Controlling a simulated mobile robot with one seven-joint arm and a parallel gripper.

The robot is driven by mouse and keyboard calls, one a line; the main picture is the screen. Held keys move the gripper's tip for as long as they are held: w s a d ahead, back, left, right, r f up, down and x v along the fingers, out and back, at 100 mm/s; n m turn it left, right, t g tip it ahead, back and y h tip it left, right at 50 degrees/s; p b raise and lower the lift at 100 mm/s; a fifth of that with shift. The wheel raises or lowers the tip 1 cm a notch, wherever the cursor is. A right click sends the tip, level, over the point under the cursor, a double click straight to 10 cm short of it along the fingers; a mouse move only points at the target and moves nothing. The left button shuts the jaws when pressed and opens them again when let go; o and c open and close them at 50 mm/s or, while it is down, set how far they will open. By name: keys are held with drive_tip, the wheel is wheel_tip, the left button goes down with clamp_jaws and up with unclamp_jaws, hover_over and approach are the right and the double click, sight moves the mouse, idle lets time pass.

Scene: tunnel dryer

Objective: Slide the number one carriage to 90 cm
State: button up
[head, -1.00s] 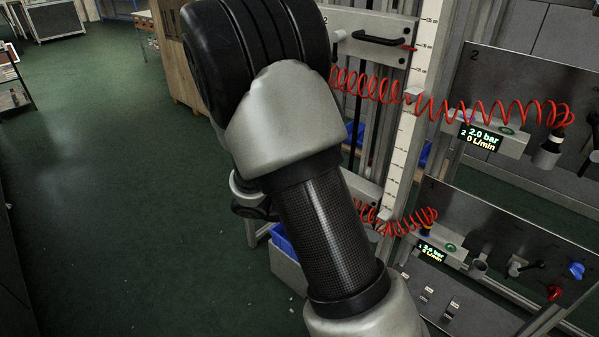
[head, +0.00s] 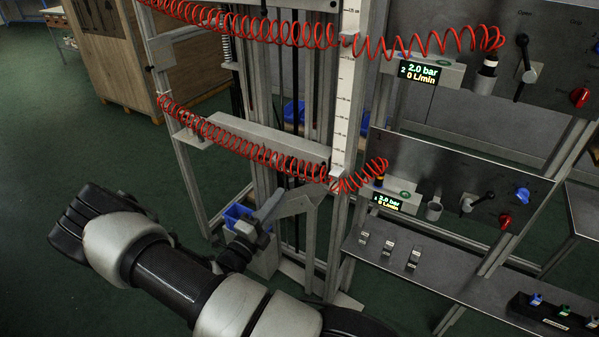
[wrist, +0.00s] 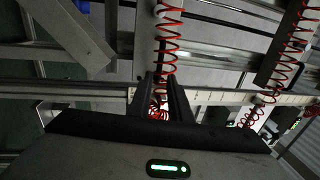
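The number one carriage appears to be the lower grey crossbar (head: 268,138) on the upright frame, with a red coiled hose running along it. Its number cannot be read from here. The white height scale (head: 345,105) stands upright at its right; its marks are too small to read. It also crosses the wrist view (wrist: 225,97). My gripper (wrist: 163,92) points at the frame with its two dark fingers apart. The red hose shows between and beyond them; I see nothing clamped. In the head view my arm reaches in from below, its end low in front of the frame, partly hidden.
An upper red coiled hose (head: 270,30) spans the frame above. Two panels with valves and displays (head: 415,72) and (head: 388,203) stand at the right, reading 2.0 bar and 0 L/min. Green floor at left is open.

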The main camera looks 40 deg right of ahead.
sight(300, 170)
drive_tip(key=b+x, duration=0.1)
drive_tip(key=x, duration=1.2)
drive_tip(key=shift+s, duration=0.1)
drive_tip(key=shift+a, duration=0.1)
clamp_jaws()
